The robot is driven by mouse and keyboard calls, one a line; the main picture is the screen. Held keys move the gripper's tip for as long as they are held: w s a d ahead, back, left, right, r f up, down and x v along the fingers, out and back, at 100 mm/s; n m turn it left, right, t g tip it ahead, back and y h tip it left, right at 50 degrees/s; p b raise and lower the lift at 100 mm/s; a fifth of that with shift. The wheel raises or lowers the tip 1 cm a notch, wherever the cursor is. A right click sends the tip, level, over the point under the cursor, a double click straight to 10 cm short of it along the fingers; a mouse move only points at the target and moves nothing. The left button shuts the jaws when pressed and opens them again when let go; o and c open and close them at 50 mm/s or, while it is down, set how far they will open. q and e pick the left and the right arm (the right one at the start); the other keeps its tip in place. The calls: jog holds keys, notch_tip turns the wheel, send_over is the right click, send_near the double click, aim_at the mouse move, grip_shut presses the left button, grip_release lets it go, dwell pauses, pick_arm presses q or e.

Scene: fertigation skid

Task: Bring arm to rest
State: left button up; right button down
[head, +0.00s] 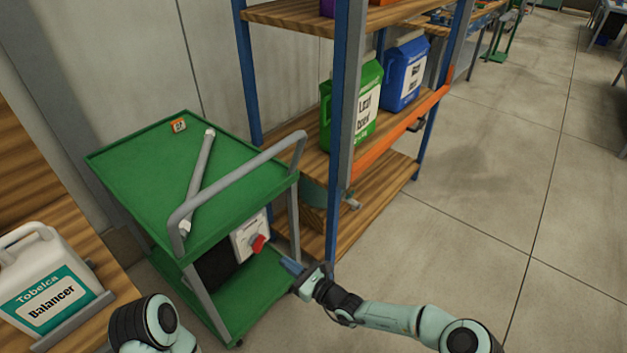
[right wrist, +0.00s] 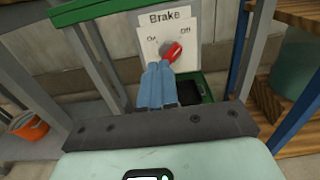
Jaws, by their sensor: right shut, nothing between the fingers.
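My right gripper (head: 292,268) is shut and empty in the head view, low beside the right side of the green cart (head: 145,170). In the right wrist view its blue fingers (right wrist: 157,84) are together, just in front of a white panel marked "Brake" (right wrist: 150,36). The red knob (right wrist: 172,51) on that panel is close to the fingertips; I cannot tell whether they touch. The panel (head: 243,241) and red knob (head: 258,242) also show under the cart's top in the head view. One of my arms shows at the bottom left, with its gripper out of view.
A shelf rack with blue posts (head: 343,130) stands close behind my right gripper, holding a green jug (head: 365,105) and a blue jug (head: 404,72). A white Balancer jug (head: 45,280) stands at the left. An orange bucket (right wrist: 28,126) is left of the fingers. Floor at right is clear.

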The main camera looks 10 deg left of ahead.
jog(key=s+d+f+n+g+h+p, duration=0.2)
jog(key=s+d+f+n+g+p, duration=0.15)
jog(key=s, duration=0.45)
jog(key=s+d+f+n+g+h+p, duration=0.25)
jog(key=s+f+n+g, duration=0.2)
jog(key=s, duration=0.45)
jog(key=s+d+f+n+g+h+p, duration=0.25)
jog(key=s+d+f+n, duration=0.2)
jog(key=s, duration=0.35)
pick_arm(q)
notch_tip(320, 180, up, 13)
jog(key=g+p, duration=0.1)
jog(key=p, duration=0.4)
jog(key=shift+s+d+r, duration=0.15)
jog(key=shift+s+d, duration=0.05)
pick_arm(e)
jog(key=s+d+r+n+h, duration=0.2)
jog(key=s+d+n+h, duration=0.2)
jog(key=s+d+n, duration=0.4)
jog(key=s+d, duration=0.5)
jog(key=d, duration=0.1)
jog(key=shift+r, duration=0.3)
pick_arm(q)
jog(key=shift+c, duration=0.3)
pick_arm(e)
jog(key=c, duration=1.8)
grip_release()
